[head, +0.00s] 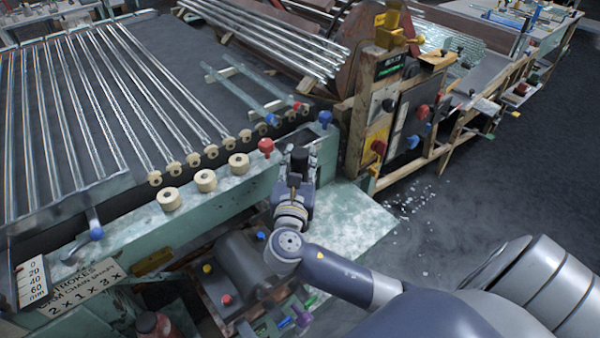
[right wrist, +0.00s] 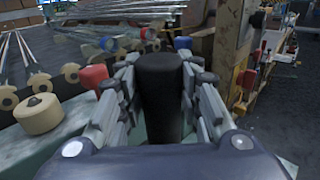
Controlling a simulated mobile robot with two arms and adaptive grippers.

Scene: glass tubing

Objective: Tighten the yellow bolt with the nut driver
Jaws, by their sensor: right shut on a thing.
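My right gripper (head: 298,160) is above the corner of the green frame, right of a red knob (head: 265,146). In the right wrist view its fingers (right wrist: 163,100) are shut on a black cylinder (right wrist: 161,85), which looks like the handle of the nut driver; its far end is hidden. A small yellow head (head: 207,268), which may be the yellow bolt, shows on the lower grey machine, left of and below the gripper and well apart from it. My left gripper is not in view.
A blue knob (head: 325,118) stands close right of the gripper. Cream rollers (head: 205,180) and glass tubes (head: 120,100) lie left. A wooden panel (head: 385,115) with coloured knobs stands at right. The lower grey machine (head: 243,262) has red and blue heads. Open floor (head: 450,215) lies right.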

